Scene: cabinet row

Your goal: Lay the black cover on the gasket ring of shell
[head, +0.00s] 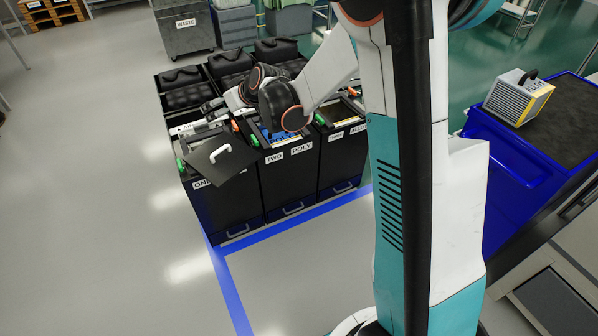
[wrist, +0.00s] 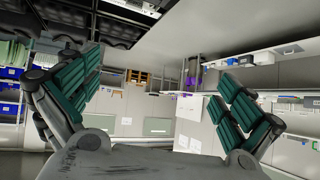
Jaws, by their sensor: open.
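The black cover (head: 218,163) is a flat plate with a white handle (head: 220,153). In the head view it lies skewed at the top of the leftmost black shell (head: 224,208), labelled ONE, overhanging its front edge. The gasket ring cannot be made out clearly. My gripper (head: 208,112) is behind the cover, above the left shell's rear part, partly hidden by my arm. In the wrist view my gripper (wrist: 156,80) is open, with green-padded fingers wide apart and nothing between them. The cover does not show in the wrist view.
Shells labelled TWO POLY (head: 289,182) and THREE ALLOY (head: 342,157) adjoin on the right. A blue cart (head: 510,190) bears a yellow-framed unit (head: 517,97) at right. The floor left (head: 90,200) is clear.

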